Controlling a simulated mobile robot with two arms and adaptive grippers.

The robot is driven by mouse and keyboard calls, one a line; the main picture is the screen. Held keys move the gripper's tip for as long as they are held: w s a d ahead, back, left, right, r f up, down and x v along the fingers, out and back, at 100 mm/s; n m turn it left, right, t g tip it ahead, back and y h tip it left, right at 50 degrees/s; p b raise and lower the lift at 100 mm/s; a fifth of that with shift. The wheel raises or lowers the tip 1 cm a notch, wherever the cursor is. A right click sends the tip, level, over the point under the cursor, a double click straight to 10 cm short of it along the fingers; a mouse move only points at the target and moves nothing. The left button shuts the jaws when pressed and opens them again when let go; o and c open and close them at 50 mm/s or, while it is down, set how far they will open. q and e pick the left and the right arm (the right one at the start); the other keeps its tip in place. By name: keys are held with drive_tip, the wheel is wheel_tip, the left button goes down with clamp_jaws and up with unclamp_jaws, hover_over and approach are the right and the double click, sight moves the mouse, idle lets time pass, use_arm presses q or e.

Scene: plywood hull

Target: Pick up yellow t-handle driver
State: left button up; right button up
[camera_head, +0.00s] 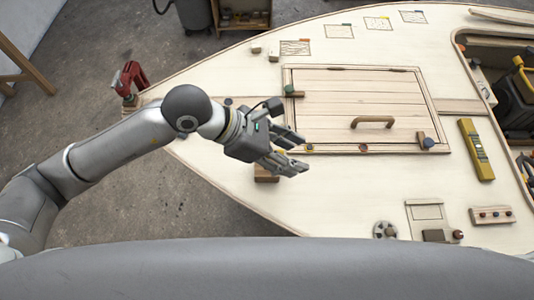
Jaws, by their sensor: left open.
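My left gripper (295,155) is open above the pale plywood deck, at the lower left corner of the framed hatch. Its fingers point right and nothing shows between them. A small yellow spot (281,151) shows beside the fingers; I cannot tell whether it is part of a T-handle driver, as the gripper covers most of that place. A brown wooden block (265,174) lies just below the gripper, partly hidden by it. No full yellow T-handle driver can be made out. My right gripper is not in view.
The hatch (345,95) has a wooden handle (372,122). A long yellow tool (476,148) lies to its right. A red clamp (129,80) sits at the hull's left edge. A round metal part (384,229) lies low on the deck. An opening with machinery (515,95) is at far right.

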use_arm(q)
drive_tip(key=w+a+f+y, duration=0.1)
drive_tip(key=w+a+f, duration=0.1)
drive_tip(key=w+a+f+t+y+p, duration=0.1)
drive_tip(key=w+a+f+y, duration=0.1)
drive_tip(key=f, duration=0.1)
drive_tip(key=w+a+f+m+t+y, duration=0.1)
drive_tip(key=w+a+f+y, duration=0.1)
drive_tip(key=f, duration=0.1)
drive_tip(key=shift+a+f+p, duration=0.25)
drive_tip(key=shift+p, duration=0.1)
drive_tip(key=shift+d+f, duration=0.15)
drive_tip(key=shift+f, duration=0.15)
drive_tip(key=shift+w+d+f+p, duration=0.1)
drive_tip(key=shift+d+f+p, duration=0.15)
drive_tip(key=shift+f+p, duration=0.25)
drive_tip(key=p+x, duration=0.1)
drive_tip(key=x, duration=0.2)
drive_tip(key=shift+d+p, duration=0.1)
drive_tip(key=shift+p, duration=0.25)
drive_tip(key=shift+w+d+f, duration=0.1)
drive_tip(key=shift+d+f, duration=0.1)
drive_tip(key=shift+f, duration=0.3)
drive_tip(key=shift+c, duration=0.5)
